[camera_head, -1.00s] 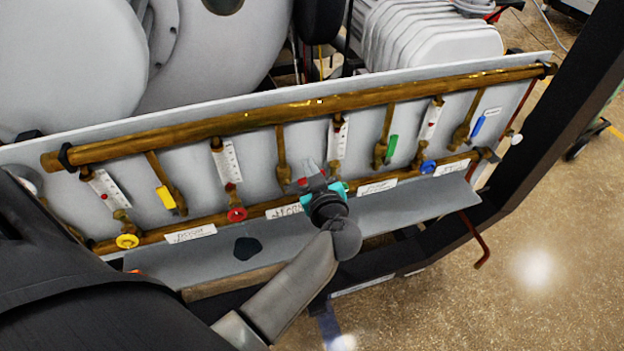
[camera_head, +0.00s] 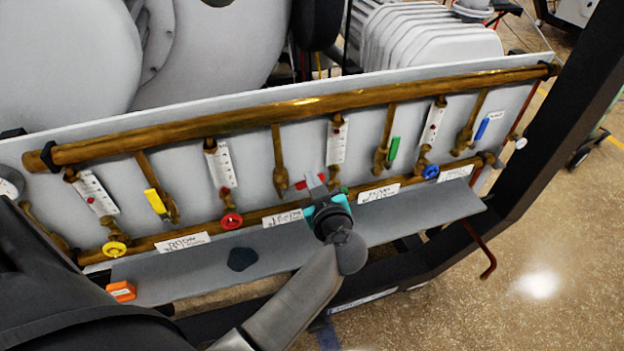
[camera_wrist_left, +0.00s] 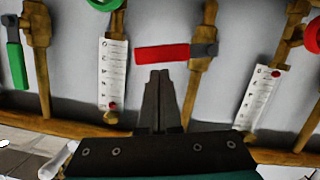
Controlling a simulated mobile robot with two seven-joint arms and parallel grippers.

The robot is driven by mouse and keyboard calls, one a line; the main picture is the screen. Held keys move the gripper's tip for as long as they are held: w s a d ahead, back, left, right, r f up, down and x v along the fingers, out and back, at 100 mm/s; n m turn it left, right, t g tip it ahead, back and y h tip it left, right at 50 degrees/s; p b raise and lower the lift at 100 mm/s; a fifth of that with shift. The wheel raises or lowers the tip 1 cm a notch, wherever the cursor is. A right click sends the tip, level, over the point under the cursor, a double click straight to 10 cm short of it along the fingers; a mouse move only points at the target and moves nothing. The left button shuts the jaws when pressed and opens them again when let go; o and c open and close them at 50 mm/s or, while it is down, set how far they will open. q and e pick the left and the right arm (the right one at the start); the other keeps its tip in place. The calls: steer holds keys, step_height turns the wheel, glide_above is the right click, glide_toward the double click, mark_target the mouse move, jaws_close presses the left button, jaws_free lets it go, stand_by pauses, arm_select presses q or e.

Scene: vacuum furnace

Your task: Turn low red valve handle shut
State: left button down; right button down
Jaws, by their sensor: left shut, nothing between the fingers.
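The red valve handle (camera_head: 300,185) is a short flat lever on a brass valve in the middle of the panel, partly hidden behind my left gripper in the head view. In the left wrist view the red handle (camera_wrist_left: 162,53) lies crosswise to its upright brass pipe, its pivot end on the right. My left gripper (camera_head: 316,183) is shut and empty. In the left wrist view its closed fingertips (camera_wrist_left: 159,74) point at the handle's edge, near its middle. I cannot tell whether they touch it. My right gripper is not in view.
A yellow lever (camera_head: 155,201), a green lever (camera_head: 393,148) and a blue lever (camera_head: 482,129) sit along the panel. A round red knob (camera_head: 231,221) is left of my gripper. A grey ledge (camera_head: 420,207) runs below. An orange block (camera_head: 121,291) is at lower left.

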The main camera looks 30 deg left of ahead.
arm_select(q)
steer(key=f+m+p, duration=0.1)
steer(key=p, duration=0.1)
steer(key=m+p, duration=0.1)
steer(key=p, duration=0.2)
steer(key=shift+w+d+f+m+g+y, duration=0.3)
steer(key=shift+w+d+f+g, duration=0.05)
steer(key=shift+w+d+g, duration=0.05)
stand_by(0.3)
